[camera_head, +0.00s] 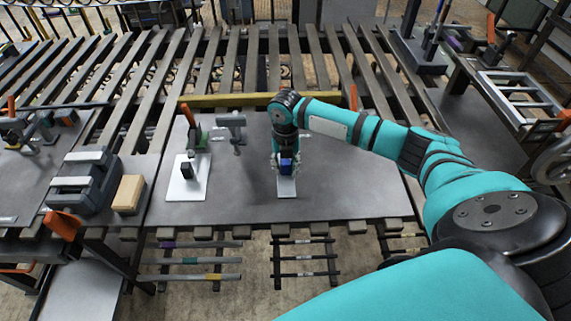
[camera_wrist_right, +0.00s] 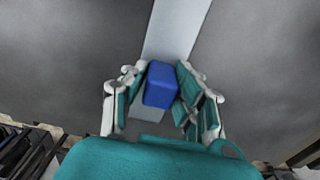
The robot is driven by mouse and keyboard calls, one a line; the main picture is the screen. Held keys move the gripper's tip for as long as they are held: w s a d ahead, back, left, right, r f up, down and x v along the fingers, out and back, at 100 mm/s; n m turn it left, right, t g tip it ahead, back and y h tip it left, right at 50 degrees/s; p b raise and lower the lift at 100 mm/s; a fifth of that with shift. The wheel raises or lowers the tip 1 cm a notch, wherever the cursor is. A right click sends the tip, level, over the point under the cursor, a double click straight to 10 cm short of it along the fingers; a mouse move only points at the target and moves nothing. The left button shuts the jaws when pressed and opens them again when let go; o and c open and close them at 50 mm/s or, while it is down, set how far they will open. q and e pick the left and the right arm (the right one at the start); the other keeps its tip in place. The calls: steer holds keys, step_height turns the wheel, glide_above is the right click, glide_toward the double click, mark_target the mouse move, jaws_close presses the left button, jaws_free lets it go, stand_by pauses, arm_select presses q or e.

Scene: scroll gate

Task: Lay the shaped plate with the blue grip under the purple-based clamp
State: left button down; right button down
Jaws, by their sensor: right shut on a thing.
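The shaped plate (camera_head: 287,188) is a narrow pale strip on the dark table, with a blue grip (camera_head: 288,160) on top. My right gripper (camera_head: 286,168) points down and is shut on the blue grip. In the right wrist view, the fingers stand on both sides of the blue grip (camera_wrist_right: 162,84), and the plate (camera_wrist_right: 178,28) runs away from it. I cannot tell whether the plate touches the table. A small purple patch (camera_head: 455,43) shows at the top right, near an orange-handled clamp (camera_head: 490,45); I cannot tell if it is that clamp's base. My left gripper is out of view.
A pale plate with a black grip (camera_head: 187,191) lies left of my gripper, below a clamp with a green base (camera_head: 194,138). A dark case (camera_head: 84,182) and a tan block (camera_head: 128,194) stand further left. The table (camera_head: 350,190) right of my gripper is clear.

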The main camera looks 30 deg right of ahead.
mark_target(285, 161)
steer(key=c, duration=1.3)
jaws_free()
steer(key=shift+f, duration=0.1)
steer(key=shift+c, duration=0.2)
steer(key=shift+o, duration=1.2)
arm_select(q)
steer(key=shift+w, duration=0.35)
arm_select(e)
steer(key=shift+o, duration=0.3)
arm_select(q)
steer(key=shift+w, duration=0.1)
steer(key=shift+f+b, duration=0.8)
arm_select(e)
step_height(285, 161, up, 12)
steer(key=shift+r, duration=0.15)
